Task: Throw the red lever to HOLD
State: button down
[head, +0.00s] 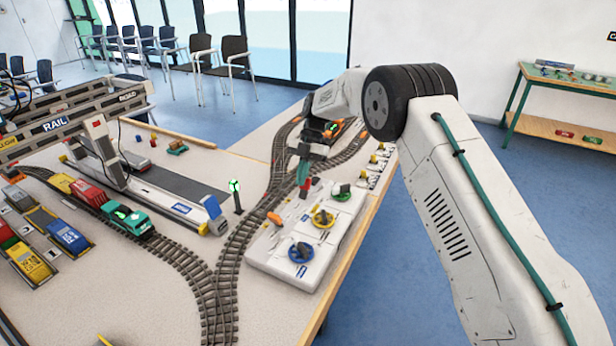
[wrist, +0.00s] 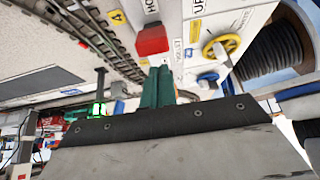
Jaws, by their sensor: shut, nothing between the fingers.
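The red lever (wrist: 152,41) shows in the wrist view as a red block just beyond my fingertips, slightly left of them. In the head view only a small red part (head: 308,183) shows beside my gripper. The lever belongs to the white control panel (head: 262,252) at the table's right edge. My gripper (head: 302,178) points down over the panel's far end, its teal fingers together and empty. They also show in the wrist view (wrist: 157,84). I cannot tell whether they touch the lever. A partly cut-off label (wrist: 151,8) lies beyond the lever.
Blue (head: 301,252), yellow (head: 323,219) and green (head: 341,190) knobs sit on the panel, with an orange part (head: 274,218) at its left edge. Train track (head: 226,275) runs left of the panel. A signal post (head: 236,192) with a green light stands near.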

jog(key=shift+r, duration=0.75)
jog(key=s+r+v, duration=0.1)
jog(key=v, duration=0.8)
jog(key=shift+a, duration=0.3)
jog(key=shift+s, duration=0.1)
